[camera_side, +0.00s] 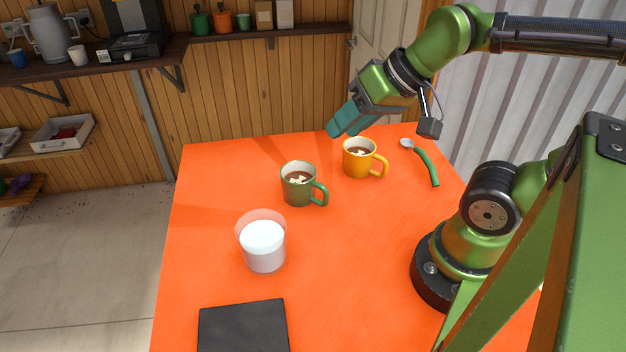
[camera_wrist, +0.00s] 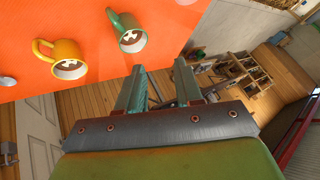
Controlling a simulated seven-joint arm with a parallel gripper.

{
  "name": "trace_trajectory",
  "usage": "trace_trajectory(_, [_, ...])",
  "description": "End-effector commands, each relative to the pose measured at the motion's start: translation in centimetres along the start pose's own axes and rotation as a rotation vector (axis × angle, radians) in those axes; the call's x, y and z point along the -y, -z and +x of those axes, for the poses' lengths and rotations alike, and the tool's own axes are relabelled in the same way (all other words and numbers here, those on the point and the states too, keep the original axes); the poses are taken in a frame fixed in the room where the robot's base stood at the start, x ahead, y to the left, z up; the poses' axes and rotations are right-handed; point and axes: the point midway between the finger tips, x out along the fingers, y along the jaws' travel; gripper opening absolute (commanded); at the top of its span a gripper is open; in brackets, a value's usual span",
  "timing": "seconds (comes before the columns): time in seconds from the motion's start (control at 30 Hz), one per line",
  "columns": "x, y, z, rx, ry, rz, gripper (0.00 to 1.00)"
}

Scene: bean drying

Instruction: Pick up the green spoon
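The green spoon (camera_side: 427,165) lies on the orange table near the far right edge, with its silver bowl toward the back and its curved green handle toward the front. In the wrist view only part of a silver shape, likely the spoon's bowl (camera_wrist: 7,81), shows at the left edge. My gripper (camera_side: 335,132) is in the air near the table's far edge, to the left of the spoon and behind the yellow mug. In the wrist view my gripper (camera_wrist: 158,80) has its two teal fingers apart, with nothing between them.
A yellow mug (camera_side: 357,169) stands left of the spoon. A green mug (camera_side: 297,190) is further left; both hold brown drink with white bits. A clear cup of white contents (camera_side: 264,250) and a black slab (camera_side: 243,328) are nearer. The table's (camera_side: 360,270) middle front is clear.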

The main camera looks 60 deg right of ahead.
Motion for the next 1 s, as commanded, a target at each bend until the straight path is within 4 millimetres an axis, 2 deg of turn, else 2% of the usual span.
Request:
trace_trajectory(0.07, [-0.6,0.2,0.2,0.003,-0.017,0.023,0.35])
trace_trajectory(0.17, [-3.2,1.4,1.3,0.027,-0.087,0.11,0.35])
trace_trajectory(0.27, [-8.1,3.1,2.1,0.079,-0.214,0.213,0.35])
trace_trajectory(0.37, [-14.2,4.1,2.3,0.161,-0.357,0.304,0.35])
trace_trajectory(0.4, [-16.7,4.2,2.1,0.199,-0.411,0.335,0.35])
trace_trajectory(0.5, [-22.2,3.8,1.1,0.298,-0.528,0.394,0.35])
trace_trajectory(0.6, [-26.4,3.1,-0.1,0.388,-0.615,0.425,0.35])
trace_trajectory(0.7, [-28.5,2.9,-1.3,0.455,-0.671,0.408,0.35])
trace_trajectory(0.8, [-28.8,2.7,-1.7,0.48,-0.686,0.379,0.35])
trace_trajectory(1.0, [-30.4,0.6,0.7,0.49,-0.681,0.376,0.35])
